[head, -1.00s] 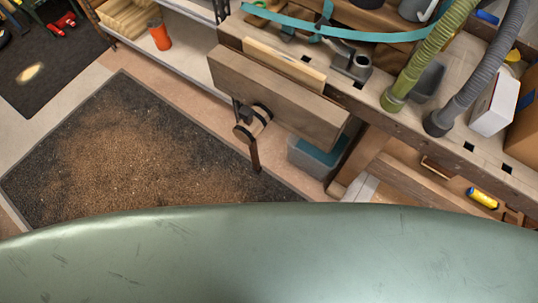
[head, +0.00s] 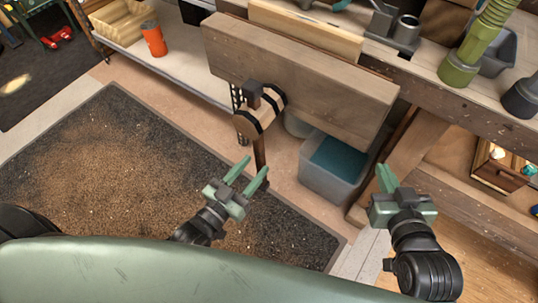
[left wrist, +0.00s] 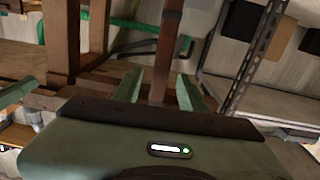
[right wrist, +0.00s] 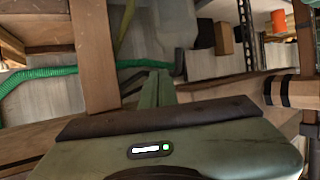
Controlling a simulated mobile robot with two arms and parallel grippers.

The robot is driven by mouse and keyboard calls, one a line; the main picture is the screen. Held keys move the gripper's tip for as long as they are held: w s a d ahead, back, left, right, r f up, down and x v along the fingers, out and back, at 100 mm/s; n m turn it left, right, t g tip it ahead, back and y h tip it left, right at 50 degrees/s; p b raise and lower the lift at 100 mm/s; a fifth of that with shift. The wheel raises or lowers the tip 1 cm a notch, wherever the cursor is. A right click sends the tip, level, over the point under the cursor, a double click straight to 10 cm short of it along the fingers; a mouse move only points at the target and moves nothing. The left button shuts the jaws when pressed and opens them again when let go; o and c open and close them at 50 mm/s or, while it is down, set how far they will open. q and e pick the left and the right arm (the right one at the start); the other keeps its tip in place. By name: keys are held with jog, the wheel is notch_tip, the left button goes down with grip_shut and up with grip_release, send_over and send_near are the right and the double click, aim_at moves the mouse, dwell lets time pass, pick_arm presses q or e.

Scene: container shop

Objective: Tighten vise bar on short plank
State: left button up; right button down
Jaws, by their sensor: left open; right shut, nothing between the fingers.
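The short plank (head: 305,30) is pale wood, standing on edge between the bench and the vise's broad front jaw board (head: 300,85). The vise hub (head: 262,110) with black bands sits in front of that board. The brown vise bar (head: 259,148) hangs nearly upright from it. My left gripper (head: 257,164) is open and empty near the bar's lower end. In the left wrist view, a brown upright that looks like the bar (left wrist: 168,45) shows beyond and between the fingers; I see no contact. My right gripper (head: 384,172) is shut and empty, right of the vise, below the bench front.
A grey bin (head: 330,175) with teal contents stands under the bench behind the grippers. Bench legs and a drawer area lie at right. A dark mat (head: 120,165) with sawdust leaves open floor at left. A green hose (head: 480,40) stands on the bench.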

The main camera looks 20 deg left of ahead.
pick_arm(q)
jog(key=b+x, duration=0.1)
jog(key=x, duration=0.5)
jog(key=shift+w, duration=0.2)
grip_shut()
pick_arm(e)
notch_tip(320, 180, up, 7)
jog(key=w+a+t+y, duration=0.1)
jog(key=w+t, duration=0.1)
jog(key=t, duration=0.2)
jog(key=shift+a+f, duration=0.15)
jog(key=shift+a, duration=0.1)
